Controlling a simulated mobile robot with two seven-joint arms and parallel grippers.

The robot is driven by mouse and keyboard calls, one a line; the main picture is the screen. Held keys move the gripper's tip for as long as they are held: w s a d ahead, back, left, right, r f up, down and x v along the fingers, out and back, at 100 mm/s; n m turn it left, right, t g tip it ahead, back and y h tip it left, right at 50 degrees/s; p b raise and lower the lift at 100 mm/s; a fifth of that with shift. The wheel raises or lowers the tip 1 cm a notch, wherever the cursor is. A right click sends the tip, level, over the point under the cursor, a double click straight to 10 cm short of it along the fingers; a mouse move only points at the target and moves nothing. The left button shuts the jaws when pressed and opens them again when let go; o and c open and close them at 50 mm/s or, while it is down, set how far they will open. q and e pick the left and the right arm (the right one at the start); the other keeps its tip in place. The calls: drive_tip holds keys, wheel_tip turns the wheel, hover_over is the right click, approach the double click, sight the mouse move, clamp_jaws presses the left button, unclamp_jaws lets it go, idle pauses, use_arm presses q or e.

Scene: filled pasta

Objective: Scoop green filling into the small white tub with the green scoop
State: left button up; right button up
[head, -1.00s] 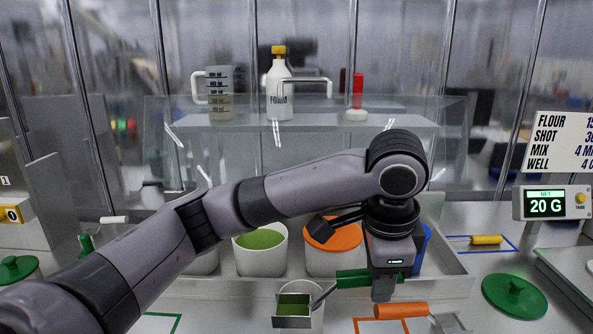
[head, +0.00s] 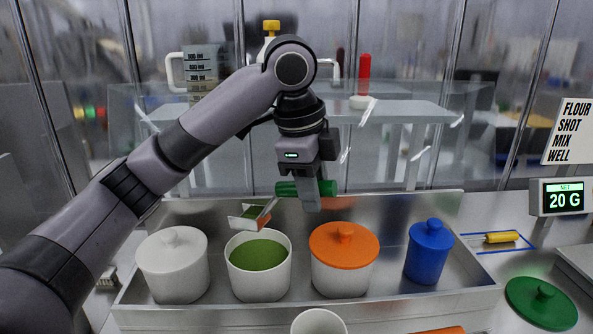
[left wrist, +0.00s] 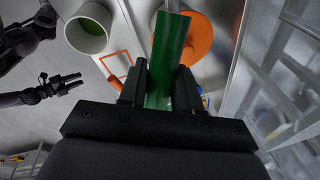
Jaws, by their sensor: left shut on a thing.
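My left gripper (head: 312,203) is shut on the green handle (head: 290,188) of the scoop, also seen in the left wrist view (left wrist: 168,60). The metal scoop head (head: 243,217) points left, with green in it. It appears raised above and behind the open white tub of green filling (head: 258,281). The small white tub (head: 319,322) is at the bottom edge of the head view, partly cut off. In the left wrist view a white tub (left wrist: 88,40) shows some green inside. My right gripper (left wrist: 72,82) appears small there, fingers apart and empty.
The steel tray (head: 470,299) also holds a lidded white tub (head: 172,272), an orange-lidded tub (head: 344,279) and a blue canister (head: 428,258). A raised glass shelf (head: 410,113) stands behind. A green lid (head: 541,304) and a scale display reading 20 G (head: 562,197) are right.

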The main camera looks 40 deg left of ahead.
use_arm(q)
drive_tip(key=shift+w+a+r, duration=0.1)
drive_tip(key=shift+a+r, duration=0.05)
drive_tip(key=shift+a, duration=0.3)
drive_tip(key=shift+w+a+r, duration=0.1)
drive_tip(key=shift+a+r, duration=0.05)
drive_tip(key=shift+a, duration=0.25)
drive_tip(key=s+x, duration=0.2)
drive_tip(key=x, duration=1)
drive_tip(key=shift+s+a+f+b, duration=0.25)
drive_tip(key=shift+a+b, duration=0.1)
drive_tip(key=shift+b, duration=0.1)
use_arm(e)
drive_tip(key=shift+w+a+f, duration=0.25)
drive_tip(key=shift+a+f, duration=0.1)
drive_tip(key=shift+f, duration=0.1)
use_arm(q)
drive_tip(key=shift+w+d+r+p+v, duration=0.15)
drive_tip(key=shift+w+v, duration=0.2)
drive_tip(key=shift+v, duration=1.35)
drive_tip(key=shift+w+d+p+v, duration=0.15)
drive_tip(key=shift+w+v, duration=0.2)
drive_tip(key=shift+v, duration=1.35)
drive_tip(key=shift+w+d+r+p+v, duration=0.15)
drive_tip(key=shift+w+v, duration=0.2)
drive_tip(key=shift+v, duration=1.4)
use_arm(e)
drive_tip(key=shift+r, duration=0.4)
use_arm(q)
drive_tip(key=shift+f, duration=0.1)
